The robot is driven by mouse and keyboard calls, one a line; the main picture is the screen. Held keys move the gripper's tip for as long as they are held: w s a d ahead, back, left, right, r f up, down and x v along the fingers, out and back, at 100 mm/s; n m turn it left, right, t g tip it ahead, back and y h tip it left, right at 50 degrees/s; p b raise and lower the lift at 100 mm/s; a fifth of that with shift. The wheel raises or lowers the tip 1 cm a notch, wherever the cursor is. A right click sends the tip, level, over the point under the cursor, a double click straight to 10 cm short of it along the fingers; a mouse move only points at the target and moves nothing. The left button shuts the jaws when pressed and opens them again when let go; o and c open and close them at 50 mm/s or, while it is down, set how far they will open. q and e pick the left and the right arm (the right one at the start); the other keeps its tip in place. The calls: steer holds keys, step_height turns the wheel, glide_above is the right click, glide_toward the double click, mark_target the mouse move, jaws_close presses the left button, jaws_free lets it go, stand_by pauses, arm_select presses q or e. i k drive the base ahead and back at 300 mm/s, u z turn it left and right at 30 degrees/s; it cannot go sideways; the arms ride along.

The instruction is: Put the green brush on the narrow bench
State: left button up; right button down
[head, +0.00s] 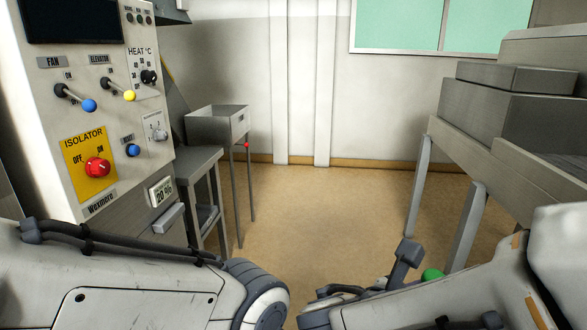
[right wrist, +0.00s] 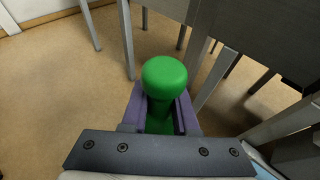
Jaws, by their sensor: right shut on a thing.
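The green brush (right wrist: 164,78) is between the two purple-grey fingers of my right gripper (right wrist: 160,100) in the right wrist view. Its rounded green end sticks out beyond the fingers, and its lower part is partly hidden between them. A small green part of the brush (head: 432,274) shows in the head view behind my right arm, above the floor. My right gripper is shut on it. A narrow grey bench (head: 197,160) stands beside the control panel at the left in the head view. My left arm crosses the lower left, and its gripper is out of view.
The control panel (head: 100,110) with levers and a red knob stands at the left. A grey metal tray (head: 215,125) on thin legs stands behind the bench. A long grey table (head: 520,170) with boxes fills the right. The floor (head: 320,210) between is clear.

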mark_target(187, 160)
steer(key=u, duration=0.05)
steer(key=i, duration=3.95)
steer(key=u, duration=2.8)
